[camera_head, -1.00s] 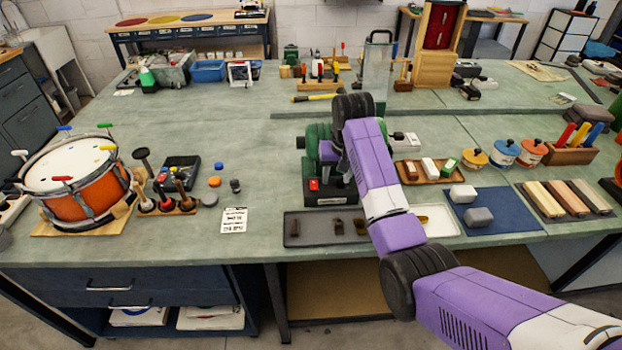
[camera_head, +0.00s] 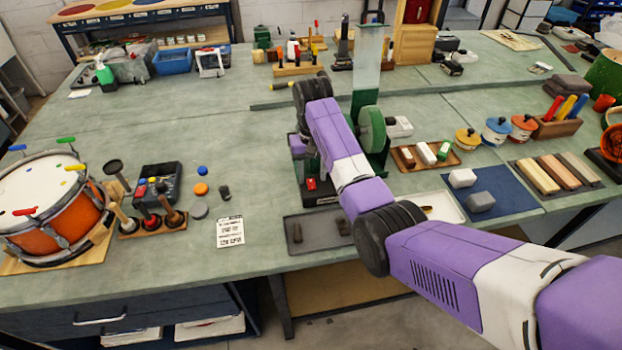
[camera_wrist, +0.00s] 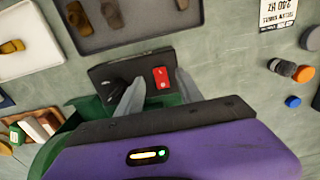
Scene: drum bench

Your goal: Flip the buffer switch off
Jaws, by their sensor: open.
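The buffer (camera_head: 372,128) is a green bench machine with a pale green wheel and a dark base, at mid-table in the head view. Its red switch (camera_head: 311,184) sits on the front of the base, left of my arm. In the wrist view the dark base (camera_wrist: 104,76) carries the red switch (camera_wrist: 162,78). I cannot tell whether a finger touches the base. The switch's position, on or off, is too small to read. My arm hides part of the buffer in the head view.
A grey tray (camera_head: 327,241) with small brown pieces lies in front of the buffer. A printed card (camera_head: 230,232) and a drum (camera_head: 50,205) are to the left. A blocks tray (camera_head: 400,160) and a blue mat (camera_head: 508,207) are to the right.

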